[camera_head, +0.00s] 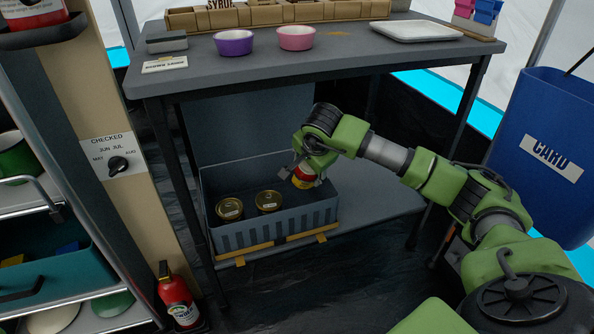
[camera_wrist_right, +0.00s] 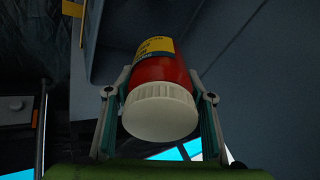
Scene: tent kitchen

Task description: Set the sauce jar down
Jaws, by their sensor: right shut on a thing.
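The sauce jar (camera_wrist_right: 163,72), red with a yellow label and a ribbed white lid, sits between the two fingers of my right gripper (camera_wrist_right: 158,96). My right gripper (camera_head: 301,174) is shut on it. In the head view the jar (camera_head: 304,179) shows as a small red and yellow patch under the wrist, at the right part of the grey crate (camera_head: 280,233) on the shelf below the table. I cannot tell whether its base touches the crate floor. My left gripper is not in view.
Two gold-lidded tins, one at the left (camera_head: 229,209) and one in the middle (camera_head: 268,201), stand in the crate. The table top (camera_head: 350,55) overhangs it. A blue card bin (camera_head: 545,150) stands at the right. A red extinguisher (camera_head: 177,295) stands at the left.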

